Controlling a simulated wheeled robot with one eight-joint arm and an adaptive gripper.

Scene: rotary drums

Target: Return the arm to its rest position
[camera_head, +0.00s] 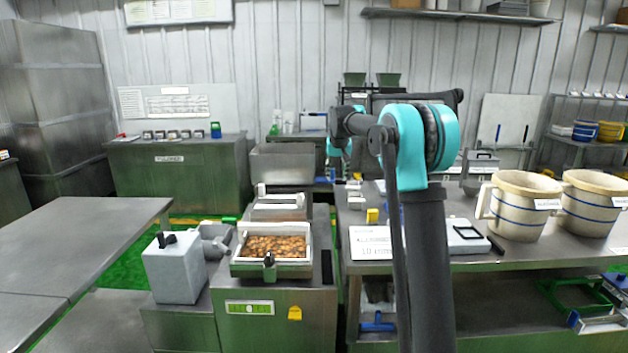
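My arm stands in the right half of the head view, its dark upper link rising to a teal elbow joint. A dark link runs left and away from that joint, with another teal part of my arm beyond it. My gripper cannot be made out; it seems hidden behind my own arm or too small to tell. I see no object held.
A tray of brown nuts (275,246) sits on a metal machine (275,312) at centre. A grey box (175,267) stands left of it. Two cream buckets with blue bands (518,205) (589,203) stand on the right bench (540,254). An empty metal table (75,240) is at left.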

